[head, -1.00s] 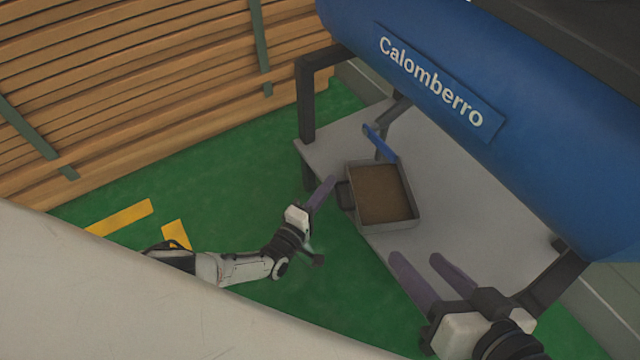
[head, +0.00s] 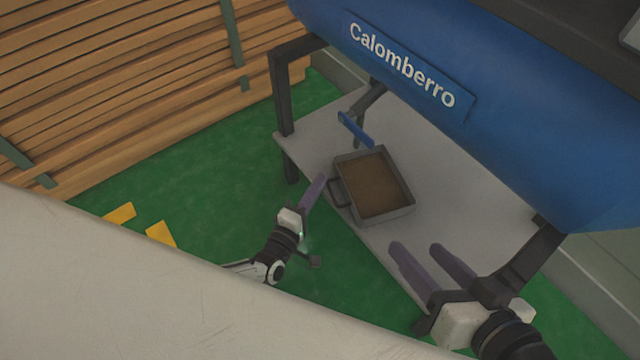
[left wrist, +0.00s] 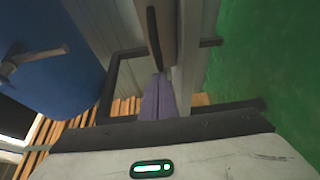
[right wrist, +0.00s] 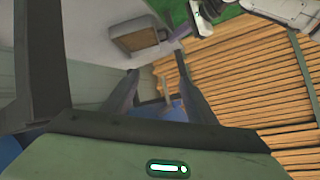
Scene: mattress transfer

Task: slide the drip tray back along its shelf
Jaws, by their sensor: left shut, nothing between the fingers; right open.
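The drip tray (head: 391,216) is a grey metal pan with brown contents and a dark handle (head: 338,193) on its left side. It lies flat on the pale grey shelf (head: 445,190), near the front edge. It also shows in the right wrist view (right wrist: 140,38) and, close up, in the left wrist view (left wrist: 170,20). My left gripper (head: 320,180) is shut and empty, its fingertips right beside the handle; I cannot tell whether they touch. My right gripper (head: 417,249) is open and empty at the shelf's front edge, to the right of the tray.
A blue tank (head: 520,130) marked "Calomberro" hangs over the shelf on dark legs (head: 283,95). A blue lever (head: 355,130) sits behind the tray. Stacked planks (head: 120,90) stand at the left. The shelf right of the tray is bare.

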